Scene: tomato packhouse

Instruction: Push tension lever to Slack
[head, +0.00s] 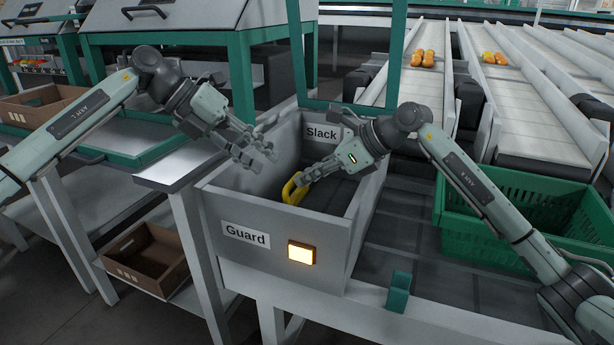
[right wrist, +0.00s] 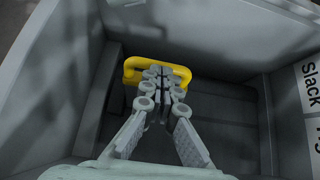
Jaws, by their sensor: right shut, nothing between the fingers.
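The yellow tension lever (head: 293,188) is inside the grey guard box, near its front wall. It also shows in the right wrist view (right wrist: 182,70), with a looped handle. My right gripper (head: 300,182) is inside the box, shut and empty, its fingertips at the lever's handle. In the right wrist view the fingertips (right wrist: 161,72) overlap the handle; whether they touch it I cannot tell. The "Slack" label (head: 321,133) is on the box's back wall. My left gripper (head: 262,152) hangs over the box's left side, its fingers apart.
The grey box (head: 215,207) has walls around the lever and a "Guard" label (head: 246,235) with a lit amber lamp (head: 301,253) on its front. A green crate (head: 480,232) stands to the right. Conveyor lanes (head: 545,110) with tomatoes lie behind.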

